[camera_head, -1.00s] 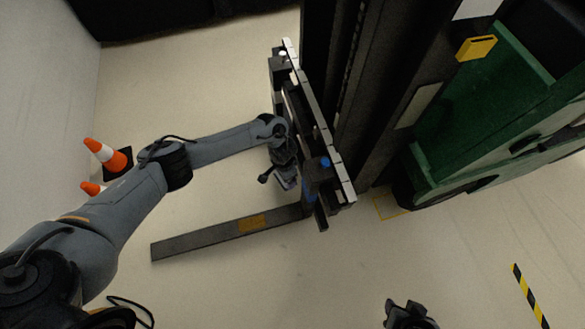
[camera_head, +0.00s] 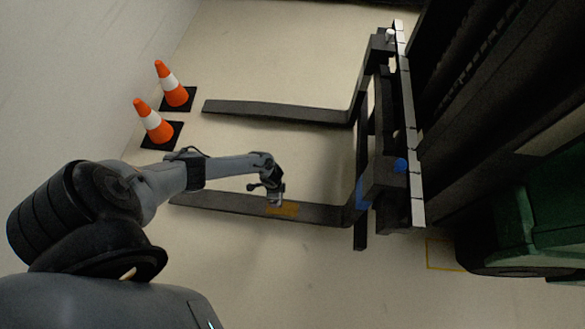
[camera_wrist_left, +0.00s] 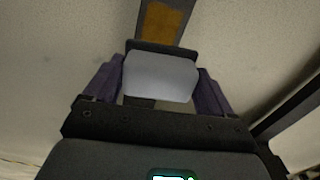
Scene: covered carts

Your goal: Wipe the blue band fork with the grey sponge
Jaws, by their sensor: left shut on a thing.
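The near fork (camera_head: 325,214), with blue (camera_head: 361,194) at its upright heel, runs left from the carriage in the head view. It has an orange-yellow patch (camera_head: 290,210) on top. My left gripper (camera_head: 276,200) is at this fork, beside the patch. In the left wrist view my left gripper (camera_wrist_left: 160,85) is shut on the pale grey sponge (camera_wrist_left: 160,76), held between its purple-grey fingers. The fork and its patch (camera_wrist_left: 163,22) show just beyond the sponge. I cannot tell whether the sponge touches the fork. My right gripper is out of view.
The far fork (camera_head: 280,111) lies parallel, with clear floor between the two. The carriage has a blue knob (camera_head: 400,165) and a white knob (camera_head: 391,36). A green truck body (camera_head: 520,225) stands at right. Two orange cones (camera_head: 172,85) (camera_head: 153,122) stand at left.

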